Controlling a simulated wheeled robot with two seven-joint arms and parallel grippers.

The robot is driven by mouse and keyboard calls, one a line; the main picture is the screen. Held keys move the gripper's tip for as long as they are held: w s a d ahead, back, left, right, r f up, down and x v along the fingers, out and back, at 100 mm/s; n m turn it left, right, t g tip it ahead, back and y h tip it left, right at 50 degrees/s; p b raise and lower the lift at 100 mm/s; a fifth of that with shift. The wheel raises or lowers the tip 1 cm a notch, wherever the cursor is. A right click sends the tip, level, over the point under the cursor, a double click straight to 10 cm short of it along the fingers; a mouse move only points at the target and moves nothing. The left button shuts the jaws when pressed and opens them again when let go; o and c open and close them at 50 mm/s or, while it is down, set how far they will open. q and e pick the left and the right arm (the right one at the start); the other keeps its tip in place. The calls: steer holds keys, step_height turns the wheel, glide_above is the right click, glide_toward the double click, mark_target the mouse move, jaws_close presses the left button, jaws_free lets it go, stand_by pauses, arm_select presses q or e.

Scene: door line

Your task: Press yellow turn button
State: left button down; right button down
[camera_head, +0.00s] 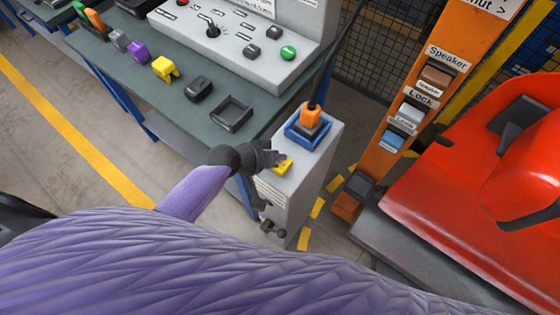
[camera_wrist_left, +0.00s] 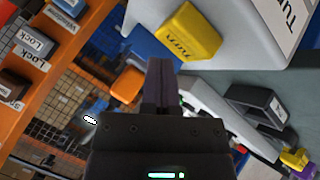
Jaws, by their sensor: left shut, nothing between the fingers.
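The yellow turn button (camera_head: 284,166) sits on top of a white box (camera_head: 318,165) in the head view, partly hidden by my left gripper (camera_head: 276,159). In the left wrist view the yellow turn button (camera_wrist_left: 184,36) shows its "Turn" label. My left gripper (camera_wrist_left: 161,68) is shut and empty, its tips close to the button's lower edge in that view. I cannot tell whether they touch it. My right gripper is not in view.
An orange plug-like piece in a blue frame (camera_head: 309,128) stands on the same box. An orange post (camera_head: 428,75) with labelled Speaker and Lock buttons and a red machine (camera_head: 465,200) are at right. A table (camera_head: 130,75) with coloured switches and a control panel is at left.

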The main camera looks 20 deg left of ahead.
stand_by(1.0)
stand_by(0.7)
arm_select(q)
steer(key=shift+f+b, duration=0.4)
stand_by(0.3)
